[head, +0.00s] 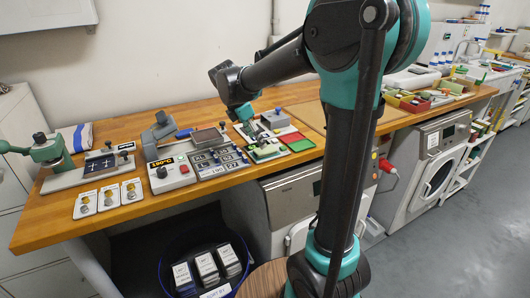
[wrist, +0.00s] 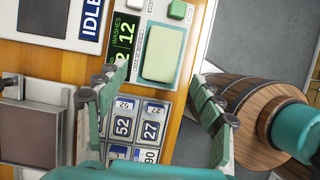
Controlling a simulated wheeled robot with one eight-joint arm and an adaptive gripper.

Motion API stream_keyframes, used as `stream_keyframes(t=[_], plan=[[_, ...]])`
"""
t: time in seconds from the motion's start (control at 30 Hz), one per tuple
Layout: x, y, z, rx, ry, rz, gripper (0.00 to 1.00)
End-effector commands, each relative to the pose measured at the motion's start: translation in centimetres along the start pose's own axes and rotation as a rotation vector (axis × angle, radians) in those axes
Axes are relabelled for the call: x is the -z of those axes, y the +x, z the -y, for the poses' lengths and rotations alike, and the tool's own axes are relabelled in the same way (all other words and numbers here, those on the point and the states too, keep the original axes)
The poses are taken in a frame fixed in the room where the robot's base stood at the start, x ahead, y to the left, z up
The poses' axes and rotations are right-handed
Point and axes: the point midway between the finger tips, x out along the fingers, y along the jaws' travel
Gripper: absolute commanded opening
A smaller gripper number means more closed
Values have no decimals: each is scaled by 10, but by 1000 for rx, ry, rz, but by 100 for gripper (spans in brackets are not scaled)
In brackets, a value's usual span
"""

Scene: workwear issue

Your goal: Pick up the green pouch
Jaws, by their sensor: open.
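A pale green, flat, rounded rectangular item (wrist: 165,53), which looks like the green pouch, lies on a small panel with a teal border in the wrist view. My gripper (wrist: 160,92) is open and empty. Its two fingers stand left and right of the item's near end in the wrist view, with number tags showing between them. In the head view my gripper (head: 243,112) points down over the bench; its fingertips are hard to make out.
A green square pad (head: 289,138) is close by on the right. Crates of coloured items (head: 412,101) stand further right.

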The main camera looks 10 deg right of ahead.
Motion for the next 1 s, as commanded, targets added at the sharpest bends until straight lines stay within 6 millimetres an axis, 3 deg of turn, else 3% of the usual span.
stream_keyframes(t=[0.33,0.67,1.0], plan=[[-1,44,1,-1,1,0,67],[0,50,2,-1,0,0,66],[0,50,2,0,0,0,24]])
